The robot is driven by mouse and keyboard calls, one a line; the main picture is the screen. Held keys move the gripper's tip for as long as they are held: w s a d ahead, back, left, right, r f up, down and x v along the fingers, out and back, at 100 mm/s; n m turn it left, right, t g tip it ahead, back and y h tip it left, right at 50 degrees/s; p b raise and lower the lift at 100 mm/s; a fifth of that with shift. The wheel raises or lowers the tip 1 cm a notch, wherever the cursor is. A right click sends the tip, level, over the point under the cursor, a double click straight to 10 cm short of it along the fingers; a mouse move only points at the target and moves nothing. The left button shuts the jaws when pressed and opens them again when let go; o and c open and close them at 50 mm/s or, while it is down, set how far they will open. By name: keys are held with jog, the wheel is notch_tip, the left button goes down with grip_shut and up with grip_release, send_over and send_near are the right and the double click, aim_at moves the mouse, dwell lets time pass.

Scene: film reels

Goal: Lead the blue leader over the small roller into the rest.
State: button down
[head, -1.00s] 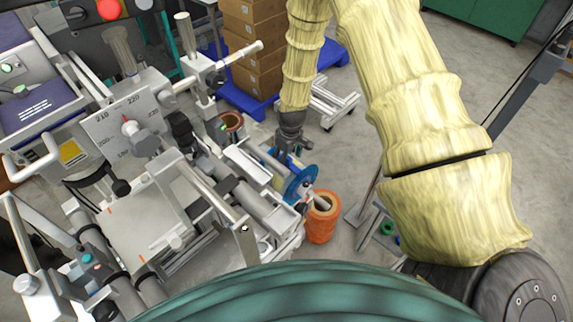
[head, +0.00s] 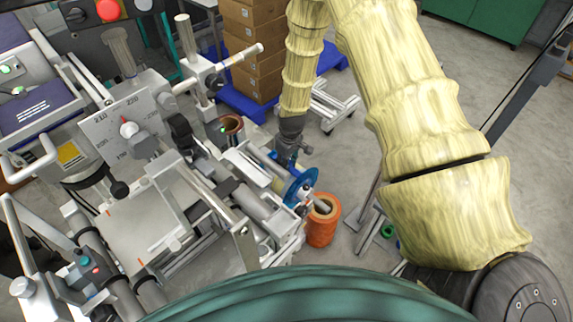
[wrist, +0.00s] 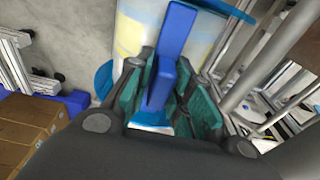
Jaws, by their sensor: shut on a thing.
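My gripper (wrist: 160,95) is shut on the blue leader (wrist: 174,45), a flat blue strip standing between the teal finger pads in the wrist view. The strip shows above and below the pads. Right behind it is a pale white and yellow roll with blue flanges (wrist: 104,78). In the head view my gripper (head: 285,158) is small, beside the back of this roll, whose front blue flange (head: 301,186) faces the camera. The leader is hard to make out there. I cannot tell the small roller and the rest apart from the machine's other rollers and bars.
The grey machine (head: 150,215) with bars and a dial plate fills the left. An orange spool (head: 322,222) stands by the blue flange. A copper-coloured spool (head: 230,126) is further back. Cardboard boxes (head: 253,45) sit on a blue pallet behind.

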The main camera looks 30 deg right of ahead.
jog(key=shift+r+p, duration=1.6)
jog(key=shift+r, duration=0.95)
dwell(1.0)
jog(key=shift+r, duration=0.1)
jog(key=s+a+r+p, duration=0.1)
jog(key=a+r+p, duration=0.2)
jog(key=r+p, duration=0.4)
notch_tip(320, 180, up, 4)
jog(key=shift+a+f, duration=0.2)
jog(key=shift+f, duration=0.05)
dwell(2.4)
jog(key=shift+a, duration=0.1)
dwell(0.4)
